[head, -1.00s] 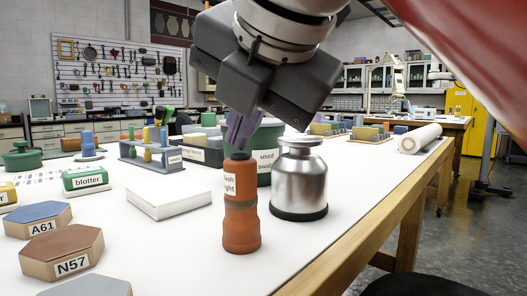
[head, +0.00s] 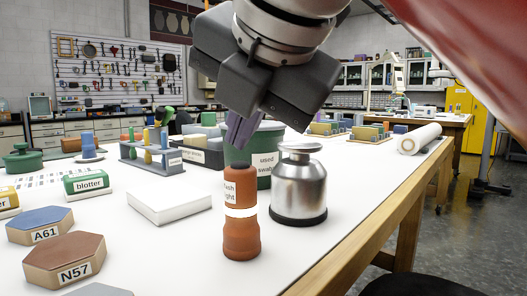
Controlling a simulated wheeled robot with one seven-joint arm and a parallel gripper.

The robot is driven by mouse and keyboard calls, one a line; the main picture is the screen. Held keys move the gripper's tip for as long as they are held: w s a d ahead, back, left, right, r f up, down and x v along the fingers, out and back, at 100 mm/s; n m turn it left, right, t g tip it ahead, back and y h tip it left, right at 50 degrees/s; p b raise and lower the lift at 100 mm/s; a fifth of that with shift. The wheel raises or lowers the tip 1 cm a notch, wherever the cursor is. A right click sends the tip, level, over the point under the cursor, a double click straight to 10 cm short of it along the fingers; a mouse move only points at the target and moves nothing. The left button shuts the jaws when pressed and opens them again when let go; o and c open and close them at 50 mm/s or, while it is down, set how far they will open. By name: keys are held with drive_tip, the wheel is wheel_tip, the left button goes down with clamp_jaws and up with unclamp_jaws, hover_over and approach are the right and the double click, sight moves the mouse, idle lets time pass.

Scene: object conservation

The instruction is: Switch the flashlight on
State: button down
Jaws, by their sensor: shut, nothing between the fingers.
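The orange-brown flashlight (head: 241,240) stands upright on the white table, near the front edge. A bright white band (head: 240,211) glows around its middle. Its label is partly turned away and shows "ash" and "ight". My gripper (head: 238,143) points down just above and behind the flashlight's dark top. Its purple fingers are shut with nothing between them. The fingertips end close to the top; I cannot tell if they touch it.
A silver metal canister (head: 298,190) stands close right of the flashlight, with a green "used swabs" bin (head: 264,150) behind. A white block (head: 170,204) and hexagonal blocks N57 (head: 65,258) and A61 (head: 40,226) lie left. The table's wooden edge (head: 372,225) runs along the right.

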sight(243, 170)
wheel_tip(243, 170, up, 4)
drive_tip(key=p, duration=0.4)
drive_tip(key=shift+r, duration=0.95)
